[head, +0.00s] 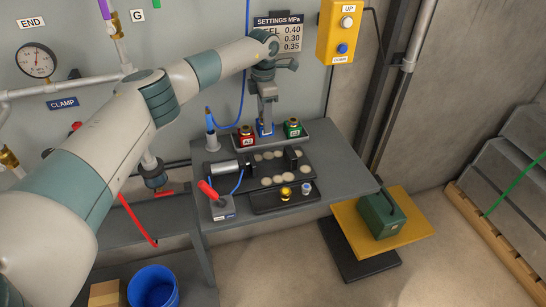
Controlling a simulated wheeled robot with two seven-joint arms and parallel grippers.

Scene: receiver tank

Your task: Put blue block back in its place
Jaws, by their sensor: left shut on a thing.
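My left gripper (265,119) reaches down from above at the back of the grey table. It is shut on the blue block (264,129), which shows only in part below the fingers. The blue block is between a red block (246,140) on its left and a green block (292,128) on its right. Both stand on a tray (271,143) at the back of the table. I cannot tell whether the blue block touches the tray or hangs just above it. My right gripper is not in view.
In front of the tray, a dark fixture (301,173) holds several pale discs, with a cylinder (222,169) at its left. A red-handled lever box (222,208) stands at the table's front left. The table's right side (345,180) is clear. A yellow control box (341,30) hangs above.

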